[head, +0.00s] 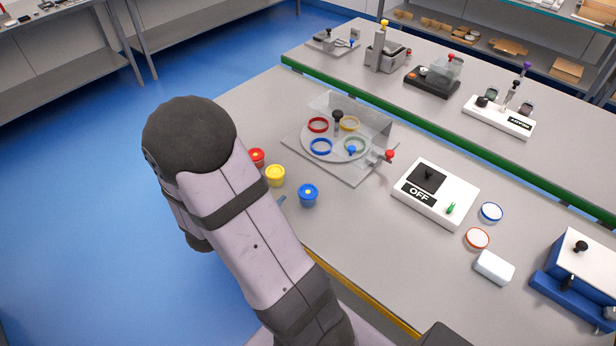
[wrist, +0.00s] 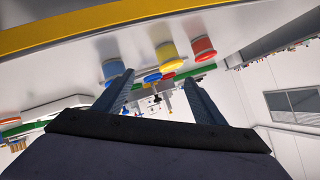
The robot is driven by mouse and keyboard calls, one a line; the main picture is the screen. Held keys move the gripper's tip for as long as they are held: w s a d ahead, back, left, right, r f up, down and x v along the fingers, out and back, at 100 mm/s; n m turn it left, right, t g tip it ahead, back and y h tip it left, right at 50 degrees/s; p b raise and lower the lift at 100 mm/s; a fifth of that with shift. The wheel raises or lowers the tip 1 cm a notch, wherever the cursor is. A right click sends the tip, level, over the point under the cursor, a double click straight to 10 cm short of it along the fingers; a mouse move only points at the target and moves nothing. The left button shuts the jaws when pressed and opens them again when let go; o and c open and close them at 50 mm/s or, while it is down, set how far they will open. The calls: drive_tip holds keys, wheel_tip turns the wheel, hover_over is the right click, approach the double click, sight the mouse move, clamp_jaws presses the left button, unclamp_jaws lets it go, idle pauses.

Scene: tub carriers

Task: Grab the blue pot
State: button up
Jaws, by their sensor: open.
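The blue pot (head: 308,195) stands upright on the grey bench, nearest the front of a row with the yellow pot (head: 274,176) and the red pot (head: 256,157). My gripper (wrist: 160,77) is open, with nothing between its fingers. In the head view my arm hides most of it; only a small finger part shows left of the blue pot. In the wrist view, which looks upside down, the blue pot (wrist: 112,68) is by the left fingertip, partly covered by it. The yellow pot (wrist: 168,55) lies in line with the gap between the fingers.
A round carrier (head: 336,140) with coloured rings and a clear guard stands behind the pots. A white switch box (head: 435,193) marked OFF is to the right, with two lids (head: 491,212) (head: 477,238) and a white block (head: 494,267). Bench between the blue pot and the box is clear.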

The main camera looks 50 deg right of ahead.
drive_tip(key=r+n+g+h, duration=0.1)
drive_tip(key=g+h, duration=0.1)
hover_over(301, 198)
drive_tip(key=a, duration=0.2)
drive_tip(key=shift+w+d+p, duration=0.2)
drive_tip(key=shift+w+p, duration=0.05)
drive_tip(key=shift+p, duration=0.2)
drive_tip(key=f+n, duration=0.1)
drive_tip(key=f+b, duration=0.1)
drive_tip(key=d+f+n, duration=0.1)
drive_tip(key=shift+s+f+n+b, duration=0.25)
drive_tip(key=shift+s+n+b, duration=0.05)
drive_tip(key=shift+s+b, duration=0.1)
drive_tip(key=shift+f+n+t, duration=0.3)
drive_tip(key=shift+f+n, duration=0.3)
drive_tip(key=shift+x, duration=1.05)
drive_tip(key=shift+d+p, duration=0.45)
drive_tip(key=shift+p, duration=0.1)
drive_tip(key=p+x, duration=0.1)
drive_tip(key=x, duration=0.2)
drive_tip(key=shift+s+d+r, duration=0.1)
drive_tip(key=shift+s, duration=0.1)
drive_tip(key=shift+w+d+f, duration=0.2)
drive_tip(key=shift+d+f, duration=0.15)
drive_tip(key=shift+d, duration=0.25)
